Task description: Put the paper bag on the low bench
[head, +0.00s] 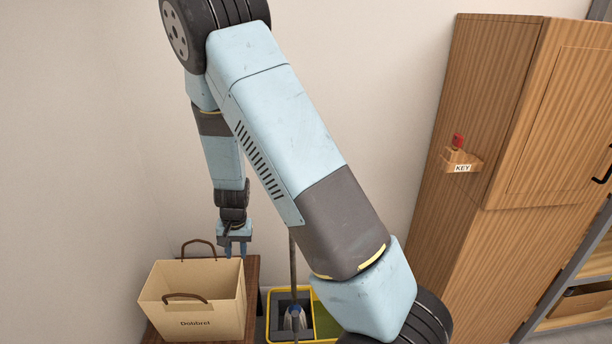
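The paper bag (192,299) is tan with brown loop handles and the word "Dobbrel" on its front. It is upright at the lower left over a low brown wooden top (252,276), which looks like the low bench. The bag hides most of that top, and I cannot see its underside contact. My gripper (235,250) points down just behind the bag's back right corner, right of the rear handle. The rear handle stands up and the front handle lies against the bag's front.
A yellow-rimmed mop bucket (273,297) with an upright mop handle (293,265) stands right of the wooden top. A tall wooden cabinet (480,150) with a key holder (461,160) is at the right, beside a shelf (580,304). My arm crosses the middle and hides some floor.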

